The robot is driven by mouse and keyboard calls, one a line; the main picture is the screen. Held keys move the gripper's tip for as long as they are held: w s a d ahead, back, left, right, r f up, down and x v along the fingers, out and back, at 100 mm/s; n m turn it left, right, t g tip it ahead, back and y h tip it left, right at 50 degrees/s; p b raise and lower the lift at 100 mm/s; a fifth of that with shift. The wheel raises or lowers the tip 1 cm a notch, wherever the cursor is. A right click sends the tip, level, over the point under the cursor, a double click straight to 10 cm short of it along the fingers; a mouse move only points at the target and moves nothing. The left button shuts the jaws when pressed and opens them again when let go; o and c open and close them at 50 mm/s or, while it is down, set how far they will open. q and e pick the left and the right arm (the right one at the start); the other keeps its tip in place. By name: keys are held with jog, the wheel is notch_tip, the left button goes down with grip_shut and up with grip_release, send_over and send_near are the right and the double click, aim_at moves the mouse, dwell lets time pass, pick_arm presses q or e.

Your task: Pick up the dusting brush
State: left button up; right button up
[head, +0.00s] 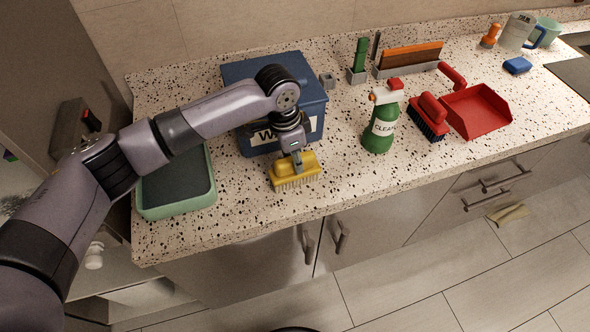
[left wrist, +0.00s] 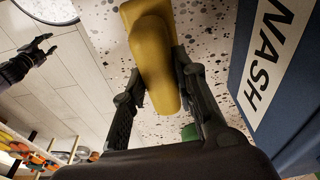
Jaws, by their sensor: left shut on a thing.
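A yellow brush (head: 295,172) with pale bristles is at the front of the speckled counter, before the blue bin. My left gripper (head: 296,156) reaches down from above and is shut on its yellow handle. In the left wrist view the handle (left wrist: 152,55) lies between the two fingers. I cannot tell whether the bristles touch the counter. A second brush, red with dark bristles (head: 430,115), rests beside the red dustpan (head: 476,110). My right gripper (left wrist: 46,45) shows in the left wrist view, apart from the brushes, its fingers spread and empty.
The blue bin (head: 262,72) stands just behind the yellow brush. A green-rimmed tray (head: 180,209) is to the left. A green spray bottle (head: 381,130) stands to the right. The counter's front edge is close; the stretch between brush and bottle is clear.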

pick_arm(q)
grip_shut()
jog(key=shift+r, duration=0.1)
notch_tip(320, 180, up, 20)
jog(key=b, duration=0.4)
dwell(0.3)
jog(key=shift+o, duration=1.9)
grip_release()
jog(key=c, duration=0.5)
jog(key=shift+f, duration=0.2)
